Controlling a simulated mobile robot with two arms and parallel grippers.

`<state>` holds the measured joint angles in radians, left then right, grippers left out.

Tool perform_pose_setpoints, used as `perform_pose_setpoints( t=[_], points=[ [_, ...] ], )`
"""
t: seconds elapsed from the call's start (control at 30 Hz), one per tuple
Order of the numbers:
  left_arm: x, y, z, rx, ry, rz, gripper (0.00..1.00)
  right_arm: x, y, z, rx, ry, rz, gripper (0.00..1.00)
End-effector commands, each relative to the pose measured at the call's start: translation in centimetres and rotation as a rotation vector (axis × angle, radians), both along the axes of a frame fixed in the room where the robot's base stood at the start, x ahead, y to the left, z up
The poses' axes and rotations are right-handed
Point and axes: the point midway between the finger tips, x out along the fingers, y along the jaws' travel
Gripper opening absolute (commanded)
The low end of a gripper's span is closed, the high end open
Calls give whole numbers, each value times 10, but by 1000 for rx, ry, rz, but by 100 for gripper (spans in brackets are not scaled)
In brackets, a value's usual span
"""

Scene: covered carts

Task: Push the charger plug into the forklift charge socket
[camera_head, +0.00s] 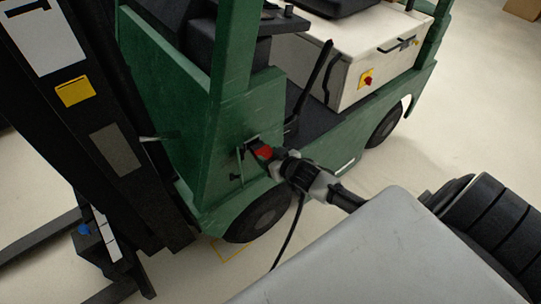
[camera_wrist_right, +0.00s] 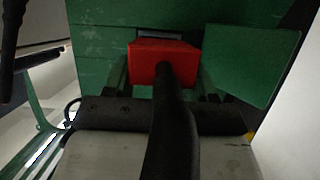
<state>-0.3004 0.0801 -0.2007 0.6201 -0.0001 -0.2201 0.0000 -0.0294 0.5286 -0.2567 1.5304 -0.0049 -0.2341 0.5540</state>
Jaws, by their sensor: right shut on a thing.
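The charger plug is a red block (camera_head: 264,152) with a black cable, held at the forklift's green side in the head view. My right gripper (camera_head: 274,157) is shut on it. In the right wrist view the red plug (camera_wrist_right: 145,52) faces the green panel, and its thick cable (camera_wrist_right: 172,130) runs toward the camera. The charge socket shows only as a grey edge (camera_wrist_right: 174,33) just above the plug; the rest is hidden behind it. The plug is at or very near the socket; I cannot tell how deep it sits. My left gripper is not in view.
The green forklift (camera_head: 240,110) fills the middle, with its black mast (camera_head: 90,120) at left. An open green flap (camera_wrist_right: 255,62) stands right of the plug in the wrist view. The cable (camera_head: 289,232) hangs below my gripper. Pale floor (camera_head: 470,120) is clear at right.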

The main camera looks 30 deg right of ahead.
Motion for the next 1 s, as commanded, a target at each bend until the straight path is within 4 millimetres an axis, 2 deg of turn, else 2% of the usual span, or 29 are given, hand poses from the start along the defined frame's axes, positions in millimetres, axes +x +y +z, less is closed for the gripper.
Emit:
perform_pose_setpoints(
  t=[0.37,1.0],
  points=[
    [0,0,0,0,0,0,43,2,0,1,1,-3,0,24],
    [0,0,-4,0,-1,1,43,18,1,1,1,-3,0,24]
  ],
)
